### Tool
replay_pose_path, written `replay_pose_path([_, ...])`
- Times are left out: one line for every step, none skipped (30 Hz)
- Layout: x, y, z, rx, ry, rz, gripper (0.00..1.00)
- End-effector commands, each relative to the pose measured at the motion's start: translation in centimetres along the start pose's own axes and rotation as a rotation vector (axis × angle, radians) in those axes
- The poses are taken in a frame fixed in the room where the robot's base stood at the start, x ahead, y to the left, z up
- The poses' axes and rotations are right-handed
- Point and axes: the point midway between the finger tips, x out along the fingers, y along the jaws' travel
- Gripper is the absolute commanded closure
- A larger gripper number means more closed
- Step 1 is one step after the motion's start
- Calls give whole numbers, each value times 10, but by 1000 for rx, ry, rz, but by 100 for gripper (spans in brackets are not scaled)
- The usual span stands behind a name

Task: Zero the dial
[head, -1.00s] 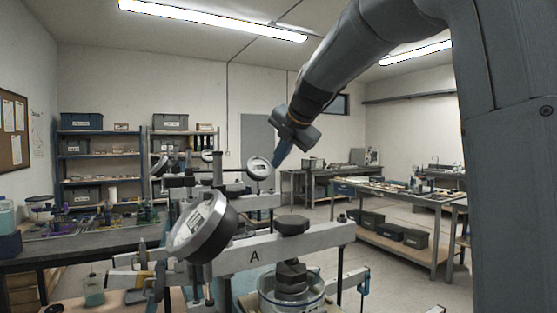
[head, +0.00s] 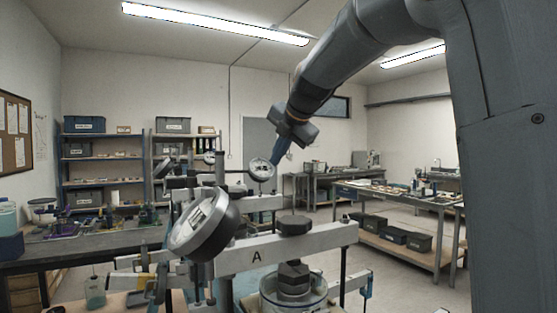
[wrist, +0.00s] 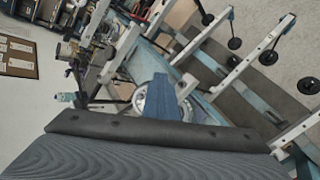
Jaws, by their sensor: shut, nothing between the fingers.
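A round white-faced dial (head: 262,170) with a dark rim stands among the lever frames in the middle of the head view. My gripper (head: 276,161) has blue fingers, shut and empty, at the dial's upper right edge; I cannot tell whether they touch it. In the wrist view my gripper (wrist: 166,84) covers part of a round dial (wrist: 139,101). A larger tilted dial (head: 197,222) is nearer, by the beam marked A (head: 283,254). The dial readings are too small to make out.
Dark weights (head: 294,277) hang from beam A over a round vessel. More beams and posts crowd the frames around my gripper. A bench (head: 75,249) is at left, shelves (head: 103,151) behind, and a table (head: 398,195) at right. Open floor lies at right.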

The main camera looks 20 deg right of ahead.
Motion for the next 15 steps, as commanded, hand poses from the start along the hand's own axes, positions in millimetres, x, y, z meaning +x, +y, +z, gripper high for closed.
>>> replay_pose_path([3, 0, -3, 0, 8, -3, 100])
replay_pose_path([3, 1, -3, 0, 7, -3, 100])
replay_pose_path([3, 2, -2, 1, 6, -3, 100])
replay_pose_path([3, 3, -2, 1, 6, -3, 100])
replay_pose_path([2, 4, -2, 1, 6, -3, 100])
replay_pose_path([2, 4, -1, 1, 5, -3, 100])
replay_pose_path([2, 5, -1, 1, 5, -3, 100])
replay_pose_path([2, 6, -1, 1, 4, -3, 100])
replay_pose_path([2, 7, -1, 1, 4, -3, 100])
replay_pose_path([2, 8, -1, 1, 3, -3, 100])
replay_pose_path([1, 9, 0, 1, 3, -2, 100])
replay_pose_path([1, 10, 0, 2, 2, -2, 100])
replay_pose_path([1, 11, 0, 2, 2, -2, 100])
replay_pose_path([1, 12, 0, 2, 2, -2, 100])
replay_pose_path([1, 13, 0, 2, 1, -2, 100])
